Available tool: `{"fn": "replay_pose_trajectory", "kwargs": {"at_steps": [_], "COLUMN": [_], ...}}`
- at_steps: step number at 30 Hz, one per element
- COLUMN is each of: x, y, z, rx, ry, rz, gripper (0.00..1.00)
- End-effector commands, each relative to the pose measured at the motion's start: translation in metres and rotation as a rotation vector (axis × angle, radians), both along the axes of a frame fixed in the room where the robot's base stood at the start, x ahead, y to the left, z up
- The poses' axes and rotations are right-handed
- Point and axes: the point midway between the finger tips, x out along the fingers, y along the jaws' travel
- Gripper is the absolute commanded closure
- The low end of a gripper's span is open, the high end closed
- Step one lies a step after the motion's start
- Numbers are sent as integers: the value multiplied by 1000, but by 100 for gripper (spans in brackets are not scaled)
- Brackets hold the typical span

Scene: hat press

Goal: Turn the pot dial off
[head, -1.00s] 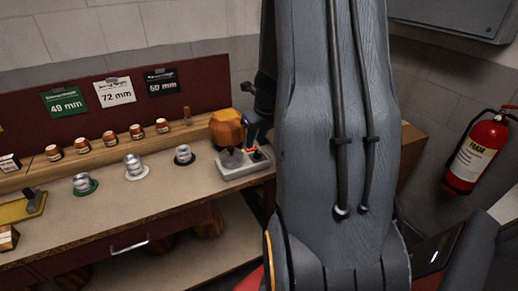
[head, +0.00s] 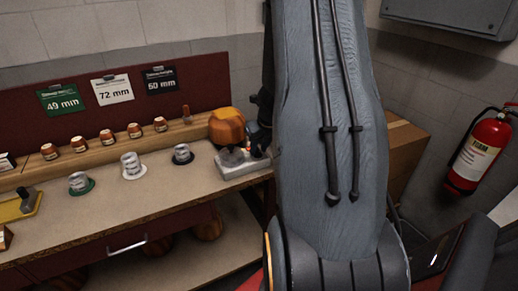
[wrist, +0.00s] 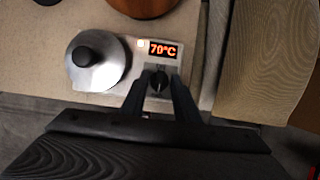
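The pot (wrist: 97,62) is a small metal vessel with a domed lid and black knob, set in a pale heating unit (wrist: 104,98). The unit's display (wrist: 163,49) is lit orange and appears to read 79°C. The black dial (wrist: 158,86), with a white mark, is below the display. My gripper (wrist: 160,76) has its two dark fingers on either side of the dial. Whether they touch it cannot be told. In the head view the heating unit (head: 246,167) stands at the bench's right end, with the dial area largely hidden by my gripper and arm.
An orange rounded block (head: 227,125) stands just behind the unit. The bench (head: 130,205) holds several small metal pieces, including one on a dark base (head: 182,153). A cardboard-coloured box (head: 405,158) is to the right, with a red extinguisher (head: 478,153) on the wall.

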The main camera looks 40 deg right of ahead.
Motion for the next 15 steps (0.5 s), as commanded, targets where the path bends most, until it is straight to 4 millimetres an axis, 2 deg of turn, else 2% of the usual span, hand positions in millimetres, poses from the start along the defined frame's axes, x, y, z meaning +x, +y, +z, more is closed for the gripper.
{"fn": "replay_pose_trajectory", "kwargs": {"at_steps": [3,9,15], "x": [0,0,0], "y": [0,0,0], "z": [0,0,1], "rx": [0,0,0], "ry": [0,0,0], "rz": [0,1,4], "gripper": [72,100,100]}}
